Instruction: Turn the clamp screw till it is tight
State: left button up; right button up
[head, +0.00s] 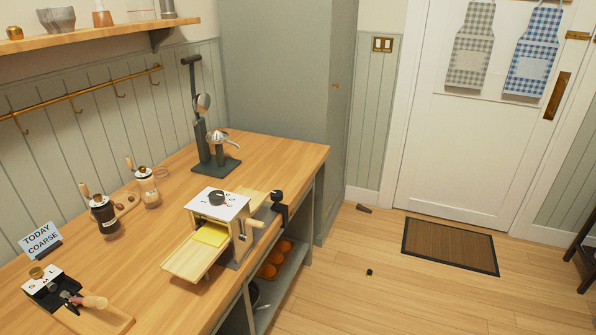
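A dark clamp (283,212) sits at the counter's right edge, beside a boxy machine (217,207) with a pale top and a black dial. A round black knob (277,196) stands on top of the clamp; its screw thread and how tight it sits cannot be made out. The machine has a side crank with a wooden grip (256,223), a yellow piece (211,235) at its front and a wooden board sticking out below. Neither of my grippers is in view.
The wooden counter (150,235) also holds a dark lever press (213,150), two hand grinders (104,214), a "TODAY COARSE" sign (41,240) and a tool block (60,290). An open shelf with orange things (273,258) lies below. Floor to the right is mostly clear, with a brown mat (450,245).

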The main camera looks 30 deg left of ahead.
aim_at(277, 196)
jog(key=i, duration=2.5)
jog(key=i+u, duration=0.25)
jog(key=u, duration=0.15)
jog(key=i+l+u, duration=0.1)
jog(key=u, duration=0.25)
jog(key=i+l+u, duration=0.2)
jog(key=i+u, duration=0.2)
jog(key=i+l+u, duration=0.1)
jog(key=l+u, duration=0.25)
jog(key=i+j, duration=0.05)
jog(key=j, duration=0.05)
